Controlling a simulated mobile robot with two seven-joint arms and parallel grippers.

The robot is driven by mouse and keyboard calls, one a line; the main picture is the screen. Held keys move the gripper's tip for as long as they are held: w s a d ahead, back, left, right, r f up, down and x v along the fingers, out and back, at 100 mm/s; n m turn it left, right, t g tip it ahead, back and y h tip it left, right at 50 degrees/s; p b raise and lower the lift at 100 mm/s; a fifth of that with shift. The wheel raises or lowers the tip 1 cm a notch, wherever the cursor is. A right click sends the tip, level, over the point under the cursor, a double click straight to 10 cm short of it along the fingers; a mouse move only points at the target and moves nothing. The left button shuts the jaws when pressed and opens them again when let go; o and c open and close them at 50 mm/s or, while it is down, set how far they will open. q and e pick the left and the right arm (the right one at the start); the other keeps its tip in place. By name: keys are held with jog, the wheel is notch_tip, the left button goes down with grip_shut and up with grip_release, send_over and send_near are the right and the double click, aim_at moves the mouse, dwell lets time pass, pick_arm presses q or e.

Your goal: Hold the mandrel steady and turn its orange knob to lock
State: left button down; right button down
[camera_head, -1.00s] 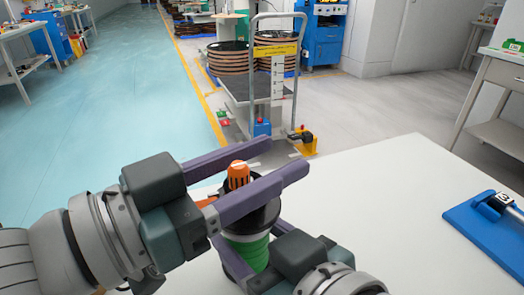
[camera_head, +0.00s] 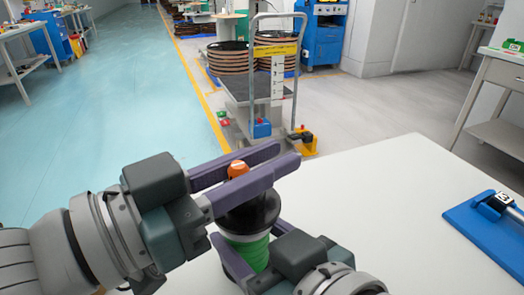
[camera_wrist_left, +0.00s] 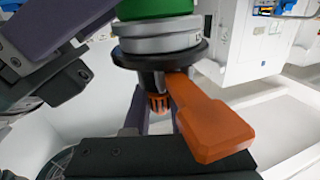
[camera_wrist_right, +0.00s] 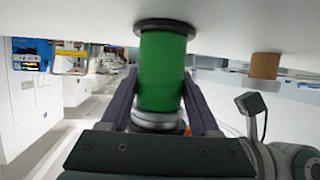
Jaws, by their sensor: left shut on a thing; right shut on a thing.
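The mandrel stands upright on the white table, with a black collar (camera_head: 252,214) above a green spool body (camera_head: 250,252). Its orange knob (camera_head: 238,169) shows at the top between the fingers of my left gripper (camera_head: 287,152), which is shut on it. The left wrist view shows the knob (camera_wrist_left: 158,103) between the fingers, and a flat orange lever (camera_wrist_left: 210,122) beside it. My right gripper (camera_head: 248,231) is shut on the mandrel lower down. In the right wrist view its fingers flank the green body (camera_wrist_right: 162,75). The knob's lower part is hidden in the head view.
A blue tray (camera_head: 480,228) with a black-and-silver tool lies at the table's right. The white tabletop (camera_head: 375,215) between is clear. Beyond the table stands a cart (camera_head: 245,90) with copper-coloured reels. A brown cylinder (camera_wrist_right: 264,66) shows in the right wrist view.

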pick_arm(q)
jog(key=shift+n+t+y, duration=0.4)
jog(key=shift+n+t, duration=0.1)
jog(key=shift+w+a+n+t+y, duration=0.1)
jog(key=shift+n+t+y, duration=0.45)
jog(key=shift+t+y, duration=0.15)
jog(key=shift+w+a+n+t+y, duration=0.1)
jog(key=shift+n+t+y, duration=0.5)
jog(key=shift+t, duration=0.1)
jog(key=c, duration=0.8)
grip_release()
jog(key=shift+o, duration=0.2)
jog(key=v, duration=1.2)
